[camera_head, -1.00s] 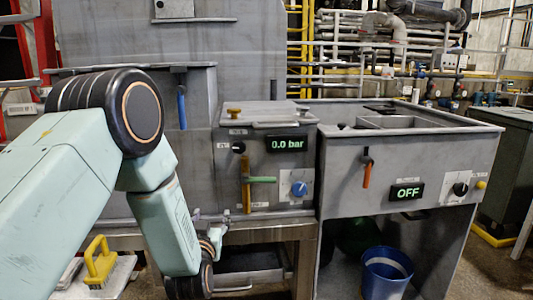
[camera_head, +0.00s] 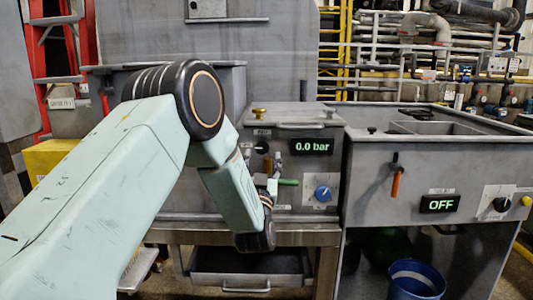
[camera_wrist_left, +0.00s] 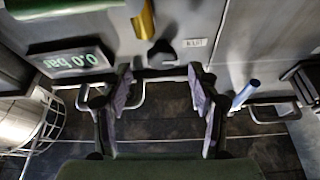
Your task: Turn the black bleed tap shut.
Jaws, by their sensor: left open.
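The black bleed tap (camera_head: 262,147) is a small dark knob on the grey panel, left of the "0.0 bar" display (camera_head: 312,147). In the left wrist view the black tap (camera_wrist_left: 162,54) shows beside a small white label, ahead of the fingers and roughly between them. My left gripper (camera_head: 263,163) is raised in front of the panel, just around and below the tap in the picture. It is open and empty; its two fingers (camera_wrist_left: 161,92) stand wide apart. I see no clear contact with the tap. My right gripper is not in view.
A green-handled lever (camera_head: 288,182) on a brass valve is close by my gripper; the valve is mostly hidden. A blue knob (camera_head: 323,193) is to its right. A blue-handled lever (camera_wrist_left: 245,95) shows in the wrist view. An orange-handled lever (camera_head: 396,184) hangs further right.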

